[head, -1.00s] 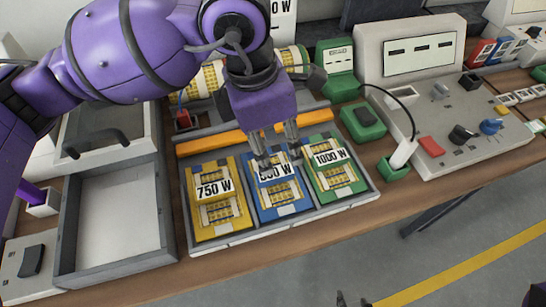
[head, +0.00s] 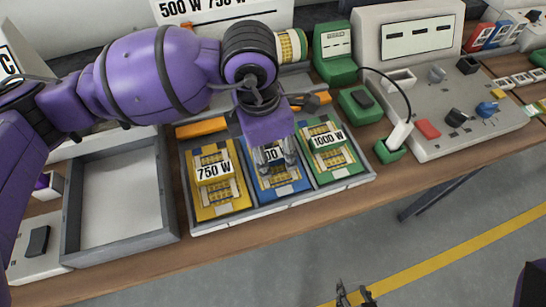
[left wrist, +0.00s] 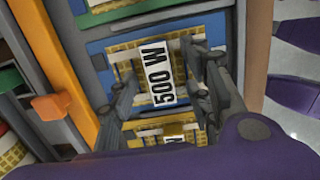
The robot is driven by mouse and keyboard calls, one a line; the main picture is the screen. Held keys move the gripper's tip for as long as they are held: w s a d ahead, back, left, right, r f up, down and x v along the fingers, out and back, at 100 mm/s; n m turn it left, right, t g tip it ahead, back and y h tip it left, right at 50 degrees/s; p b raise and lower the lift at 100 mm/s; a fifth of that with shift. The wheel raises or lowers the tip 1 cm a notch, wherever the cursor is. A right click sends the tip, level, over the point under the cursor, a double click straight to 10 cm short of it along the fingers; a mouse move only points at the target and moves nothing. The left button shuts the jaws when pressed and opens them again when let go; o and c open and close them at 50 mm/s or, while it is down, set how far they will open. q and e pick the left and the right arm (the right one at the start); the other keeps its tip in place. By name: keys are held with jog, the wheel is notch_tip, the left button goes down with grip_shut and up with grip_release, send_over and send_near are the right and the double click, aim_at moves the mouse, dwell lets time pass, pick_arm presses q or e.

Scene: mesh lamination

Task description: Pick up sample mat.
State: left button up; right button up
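Three sample mats lie side by side in a grey tray: a yellow one marked 750 W (head: 214,203), a blue one marked 500 W (head: 290,189), and a green one marked 1000 W (head: 325,172). The blue mat and its 500 W label (left wrist: 160,80) show in the left wrist view. My left gripper (head: 275,162) is over the blue mat and hides part of it. Its fingers are apart, on either side of the label (left wrist: 158,68); I cannot tell whether they touch the mat. My right gripper (head: 355,293) is open and empty at the bottom edge, over the floor.
An empty grey tray (head: 172,226) stands left of the mats. A green block (head: 361,105) and a control panel (head: 470,110) with knobs and a red button are to the right. An orange bar (head: 200,127) runs behind the mats.

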pick_arm(q)
grip_shut()
jog(key=shift+r, duration=0.15)
